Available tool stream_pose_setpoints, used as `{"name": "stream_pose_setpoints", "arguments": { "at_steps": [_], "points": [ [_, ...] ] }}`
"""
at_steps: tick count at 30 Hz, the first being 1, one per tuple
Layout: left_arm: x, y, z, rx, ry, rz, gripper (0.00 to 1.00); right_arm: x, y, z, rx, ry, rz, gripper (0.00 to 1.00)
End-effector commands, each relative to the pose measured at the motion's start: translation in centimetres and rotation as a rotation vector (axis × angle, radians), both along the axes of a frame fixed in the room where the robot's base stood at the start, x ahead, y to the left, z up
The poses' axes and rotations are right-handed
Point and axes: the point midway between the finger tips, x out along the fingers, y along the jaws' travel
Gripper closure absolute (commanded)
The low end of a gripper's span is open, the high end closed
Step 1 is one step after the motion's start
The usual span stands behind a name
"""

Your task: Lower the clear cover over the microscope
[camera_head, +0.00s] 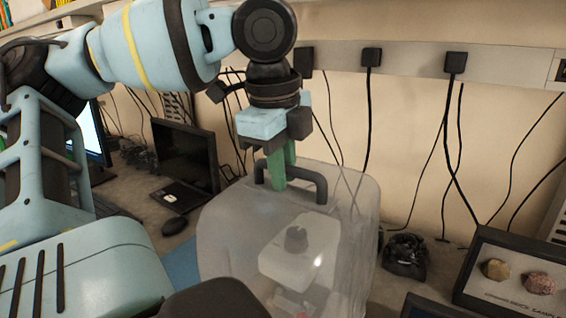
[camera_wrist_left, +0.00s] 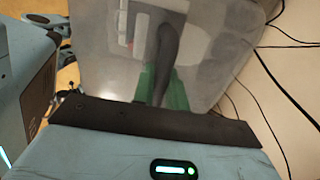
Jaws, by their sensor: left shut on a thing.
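The clear cover (camera_head: 228,240) is a hazy see-through box with a dark handle (camera_head: 318,186) on top. My left gripper (camera_head: 282,178) points down from above, its green fingers shut on the handle. The microscope (camera_head: 300,250), whitish with a dark knob, shows through the cover's walls and appears to be inside it. The cover's lower edge is out of view, so I cannot tell whether it touches the table. In the left wrist view the cover (camera_wrist_left: 95,50) fills the middle, with the handle (camera_wrist_left: 168,45) between the green fingers. My right gripper is not in view.
A dark laptop or monitor (camera_head: 185,155) and a mouse (camera_head: 174,226) are left of the cover. A dark crumpled-looking object (camera_head: 405,256) and a framed rock display (camera_head: 515,280) are to its right. Black cables (camera_head: 369,110) hang from the wall behind.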

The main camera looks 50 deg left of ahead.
Motion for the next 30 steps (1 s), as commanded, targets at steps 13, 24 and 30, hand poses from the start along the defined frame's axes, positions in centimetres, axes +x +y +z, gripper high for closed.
{"name": "stream_pose_setpoints", "arguments": {
  "at_steps": [13, 24, 30],
  "points": [
    [0.0, 0.0, -1.2, -0.001, -0.002, -0.001, 1.0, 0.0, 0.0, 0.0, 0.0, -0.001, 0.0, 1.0],
    [-0.1, 0.0, -3.4, -0.001, -0.003, 0.0, 1.0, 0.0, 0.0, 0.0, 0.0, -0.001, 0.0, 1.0],
    [-0.1, 0.0, -4.5, -0.002, -0.002, 0.0, 1.0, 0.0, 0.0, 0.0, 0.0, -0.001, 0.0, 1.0]
  ]
}}
